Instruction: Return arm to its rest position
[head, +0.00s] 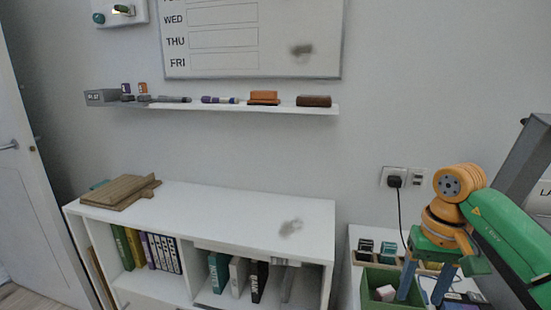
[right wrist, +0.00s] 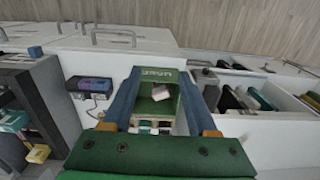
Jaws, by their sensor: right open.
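My right arm comes in from the right in the head view, with a green link and an orange wrist. My right gripper (head: 425,283) hangs with its two blue fingers pointing down, spread apart with nothing gripped. It is over the right part of a low white side unit, beside and partly in front of a green box (head: 372,276). In the right wrist view my gripper (right wrist: 159,76) has its fingers on either side of the green box (right wrist: 157,76). A pale block (right wrist: 160,92) lies inside the box. My left gripper is not in view.
A white shelf desk (head: 200,200) holds wooden boards (head: 118,192) and binders. A wall shelf (head: 240,108) carries markers and erasers below a whiteboard (head: 250,68). A black cable (head: 399,215) hangs from a wall socket near my gripper. A dark rack (right wrist: 50,95) stands at left in the wrist view.

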